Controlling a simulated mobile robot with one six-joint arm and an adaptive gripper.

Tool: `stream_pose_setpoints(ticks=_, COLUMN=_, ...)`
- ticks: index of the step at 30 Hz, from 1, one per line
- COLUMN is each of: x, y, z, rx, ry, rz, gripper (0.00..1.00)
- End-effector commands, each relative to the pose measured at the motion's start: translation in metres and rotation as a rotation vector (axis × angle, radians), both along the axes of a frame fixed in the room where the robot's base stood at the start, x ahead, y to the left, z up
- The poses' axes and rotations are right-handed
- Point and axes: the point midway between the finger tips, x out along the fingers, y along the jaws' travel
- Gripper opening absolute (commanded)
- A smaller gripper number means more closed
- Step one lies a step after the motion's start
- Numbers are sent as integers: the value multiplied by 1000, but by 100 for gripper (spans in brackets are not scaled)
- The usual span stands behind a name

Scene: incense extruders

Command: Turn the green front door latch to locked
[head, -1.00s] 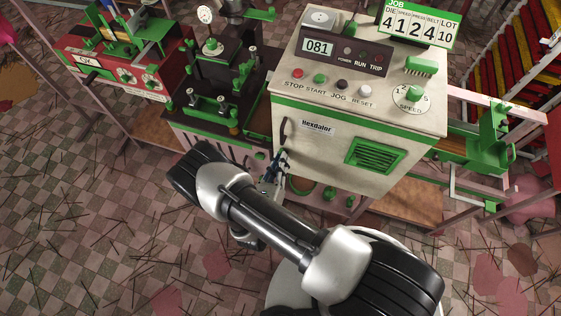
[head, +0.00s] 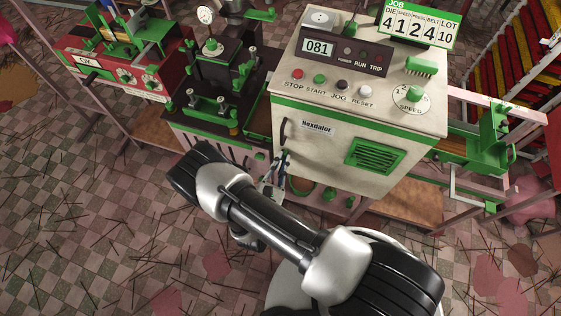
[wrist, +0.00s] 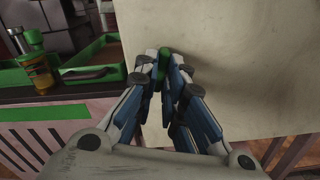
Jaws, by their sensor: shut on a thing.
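The cream machine cabinet (head: 330,151) has its front door facing me, with a dark handle (head: 284,130) at the left. My gripper (head: 284,160) is at the lower left of this front. In the wrist view, the green latch (wrist: 165,56) stands between the fingertips of my gripper (wrist: 164,70), against the cream door panel (wrist: 235,75). The fingers are shut on it. Its lower part and its pivot are hidden by the fingers, so I cannot tell its exact angle. In the head view the latch is hidden by the gripper.
A green vent (head: 375,156) is to the right on the same front. The control panel with its STOP button (head: 297,74) is above. A black press (head: 215,85) stands to the left. The tiled floor (head: 90,210) has scattered sticks.

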Motion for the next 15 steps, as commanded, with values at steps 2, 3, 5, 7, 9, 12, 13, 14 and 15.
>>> stream_pose_setpoints(ticks=2, x=0, y=0, z=0, rx=18, ry=-7, rz=0, gripper=0)
stream_pose_setpoints(ticks=3, x=0, y=0, z=0, rx=25, ry=-10, rz=0, gripper=0)
stream_pose_setpoints(ticks=5, x=0, y=0, z=0, rx=34, ry=-13, rz=0, gripper=0)
stream_pose_setpoints(ticks=7, x=0, y=0, z=0, rx=39, ry=-15, rz=0, gripper=0)
stream_pose_setpoints(ticks=9, x=0, y=0, z=0, rx=42, ry=-16, rz=0, gripper=0)
stream_pose_setpoints(ticks=12, x=0, y=0, z=0, rx=44, ry=-17, rz=0, gripper=0)
stream_pose_setpoints(ticks=13, x=0, y=0, z=0, rx=44, ry=-17, rz=0, gripper=0)
stream_pose_setpoints(ticks=14, x=0, y=0, z=0, rx=44, ry=-17, rz=0, gripper=0)
stream_pose_setpoints(ticks=15, x=0, y=0, z=0, rx=44, ry=-17, rz=0, gripper=0)
